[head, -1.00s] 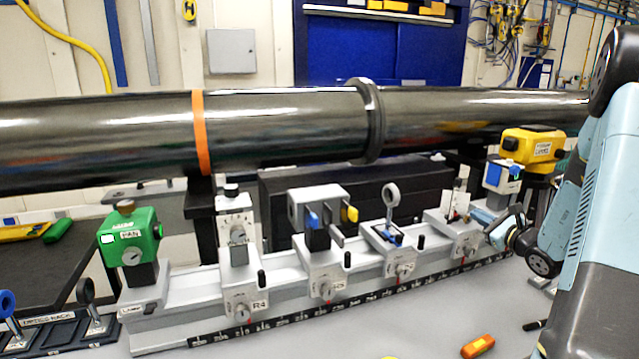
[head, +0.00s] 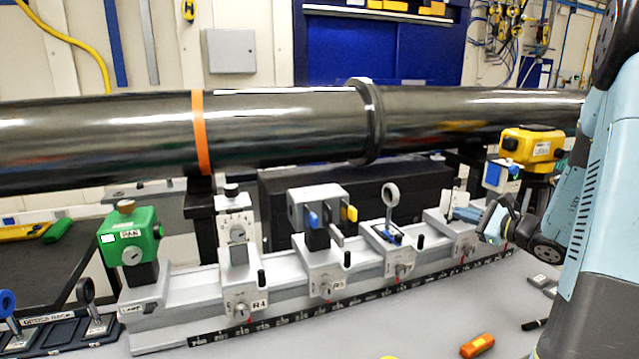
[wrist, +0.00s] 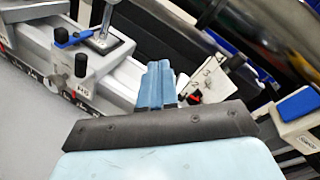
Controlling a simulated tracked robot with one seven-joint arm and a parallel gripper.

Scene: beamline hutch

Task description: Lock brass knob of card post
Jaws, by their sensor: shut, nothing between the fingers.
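The card post stands on the rightmost carriage (head: 450,228) of the grey rail, partly covered by my gripper in the head view. Its white card (wrist: 212,82) shows just right of my fingertips in the wrist view, with a small red and black part at its foot. I cannot make out the brass knob; my fingers may hide it. My gripper (head: 464,213) reaches in from the right, over the card post's carriage. In the wrist view its two blue fingers (wrist: 157,82) are together and hold nothing. I cannot tell whether they touch the post.
A ring holder (head: 390,195) stands on the carriage left of the card post. A large dark pipe (head: 280,125) runs behind the rail. A yellow device (head: 532,145) stands behind my arm. An orange tool (head: 477,346) lies on the bare tabletop in front.

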